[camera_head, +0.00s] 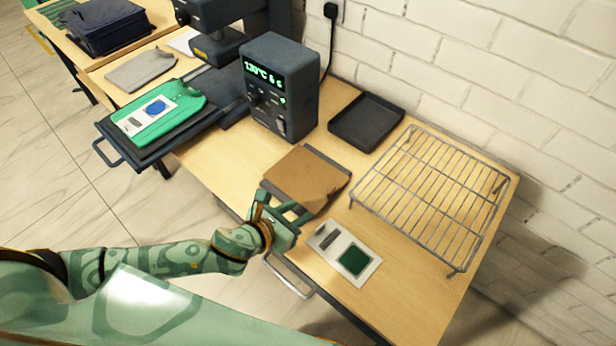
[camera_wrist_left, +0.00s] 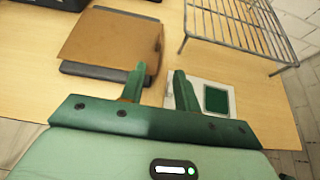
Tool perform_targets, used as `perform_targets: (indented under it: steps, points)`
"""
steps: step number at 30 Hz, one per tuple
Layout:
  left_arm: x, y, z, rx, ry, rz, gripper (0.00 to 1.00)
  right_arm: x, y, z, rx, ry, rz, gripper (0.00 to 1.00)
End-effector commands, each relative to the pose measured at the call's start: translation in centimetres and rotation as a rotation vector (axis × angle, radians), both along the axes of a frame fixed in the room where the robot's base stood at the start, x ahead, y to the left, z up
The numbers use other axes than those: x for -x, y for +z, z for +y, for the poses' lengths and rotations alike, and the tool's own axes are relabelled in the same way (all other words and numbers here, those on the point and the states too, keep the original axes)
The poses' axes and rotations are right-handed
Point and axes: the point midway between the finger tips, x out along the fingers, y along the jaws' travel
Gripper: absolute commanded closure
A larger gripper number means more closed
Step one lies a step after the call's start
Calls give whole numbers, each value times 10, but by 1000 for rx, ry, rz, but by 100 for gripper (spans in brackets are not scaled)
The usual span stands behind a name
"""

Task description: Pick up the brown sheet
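The brown sheet (camera_head: 306,178) lies on top of a dark flat board or pad (camera_head: 334,163) on the wooden table. The sheet also shows in the left wrist view (camera_wrist_left: 112,42), ahead and to the left of the fingers. My left gripper (camera_head: 285,209) is at the sheet's near edge in the head view. In the left wrist view its two fingers (camera_wrist_left: 160,86) stand apart with nothing between them. The left fingertip is close to the sheet's near right corner; I cannot tell whether it touches. My right gripper is not in view.
A white card with a green square (camera_head: 345,252) lies just right of the gripper. A wire rack (camera_head: 428,195) and black tray (camera_head: 367,121) stand farther right and back. A control box (camera_head: 281,85) and a press with a green garment (camera_head: 160,112) are to the left.

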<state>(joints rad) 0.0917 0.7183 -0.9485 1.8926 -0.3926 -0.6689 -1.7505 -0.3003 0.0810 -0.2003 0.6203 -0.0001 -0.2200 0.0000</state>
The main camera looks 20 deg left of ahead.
Motion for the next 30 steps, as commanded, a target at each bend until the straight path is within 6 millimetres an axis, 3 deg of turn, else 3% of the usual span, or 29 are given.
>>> perform_targets:
  steps: [10,17,24,30]
  points:
    - [-66,-41,-27,5,5,2,68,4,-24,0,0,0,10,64]
    - [-83,-49,-34,7,5,3,68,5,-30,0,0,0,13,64]
    - [-115,-67,-45,6,6,4,68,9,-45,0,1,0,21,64]
    - [-121,-69,-48,5,5,4,68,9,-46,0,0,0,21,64]
